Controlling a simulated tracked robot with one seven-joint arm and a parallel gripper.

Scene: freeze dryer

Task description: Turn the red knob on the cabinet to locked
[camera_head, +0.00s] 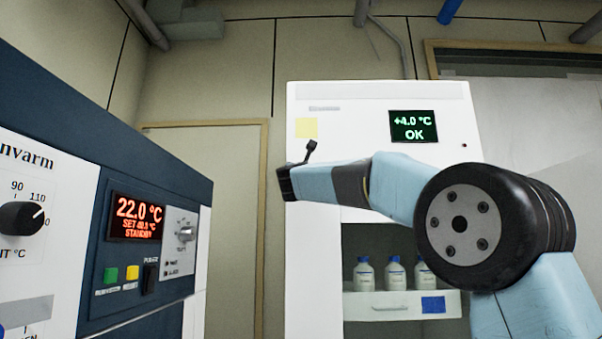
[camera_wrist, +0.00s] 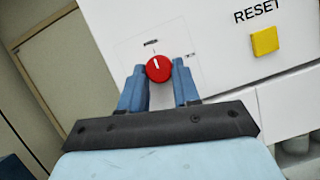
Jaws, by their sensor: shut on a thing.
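The red knob (camera_wrist: 158,69) is on a white panel in the wrist view. A white mark on its face points up and slightly left. Small printed labels sit above it and to its right, too small to read. My gripper (camera_wrist: 160,80) has one blue finger on each side of the knob and is shut on it. In the head view, my arm reaches left across the front of a white cabinet (camera_head: 380,97); the knob and fingertips cannot be made out there.
A yellow button (camera_wrist: 264,41) marked RESET is right of the knob. The cabinet has a display (camera_head: 413,126) reading +4.0 °C OK and a drawer (camera_head: 385,307) with several white bottles. A blue-and-white instrument (camera_head: 100,190) stands at left.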

